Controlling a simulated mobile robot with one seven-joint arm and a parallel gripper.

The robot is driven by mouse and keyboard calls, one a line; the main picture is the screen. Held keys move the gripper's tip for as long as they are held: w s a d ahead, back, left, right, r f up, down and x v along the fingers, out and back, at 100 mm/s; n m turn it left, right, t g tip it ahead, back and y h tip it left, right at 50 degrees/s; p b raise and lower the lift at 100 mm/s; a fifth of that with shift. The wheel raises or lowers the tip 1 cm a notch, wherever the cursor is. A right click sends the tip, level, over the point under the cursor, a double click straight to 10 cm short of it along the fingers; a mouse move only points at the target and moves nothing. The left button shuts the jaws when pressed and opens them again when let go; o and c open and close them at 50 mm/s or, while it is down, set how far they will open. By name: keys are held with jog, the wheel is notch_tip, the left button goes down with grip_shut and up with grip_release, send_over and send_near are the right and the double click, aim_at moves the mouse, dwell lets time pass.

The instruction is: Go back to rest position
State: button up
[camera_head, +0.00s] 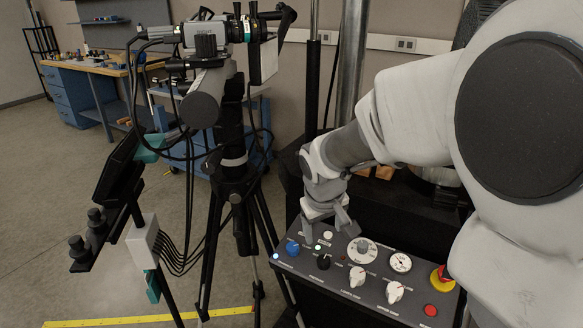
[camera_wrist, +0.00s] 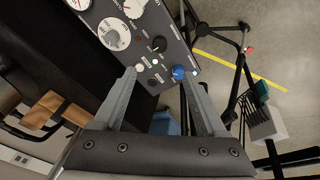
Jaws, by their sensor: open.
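My gripper (camera_head: 326,226) hangs over the left part of a dark control panel (camera_head: 335,287), its fingers pointing down. In the wrist view, the two fingers of my gripper (camera_wrist: 160,76) are spread with nothing held between them. Beyond the tips, the control panel (camera_wrist: 172,22) shows a blue knob (camera_wrist: 179,72), a black knob (camera_wrist: 158,44) and small lit buttons. The same blue knob (camera_head: 293,248) and black knob (camera_head: 323,262) show near the fingertips in the head view. I cannot tell whether a fingertip touches the panel.
Dials, white knobs (camera_head: 357,276) and a red emergency stop (camera_head: 441,278) sit on the panel's right. A tripod with a camera rig (camera_head: 232,150) and hanging cables stands close on the left. A workbench (camera_head: 110,68) is far left. Yellow tape (camera_head: 150,319) marks the open floor.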

jog(key=s+d+r+m+t+y+p, duration=0.1)
jog(key=s+r+p, duration=0.7)
jog(key=s+r, duration=1)
jog(key=shift+s+d+r+m+t+p, duration=0.15)
jog(key=shift+s+d+m+t+p, duration=0.3)
jog(key=shift+s+m, duration=0.8)
jog(key=shift+s+d+r, duration=0.1)
jog(key=shift+s, duration=0.05)
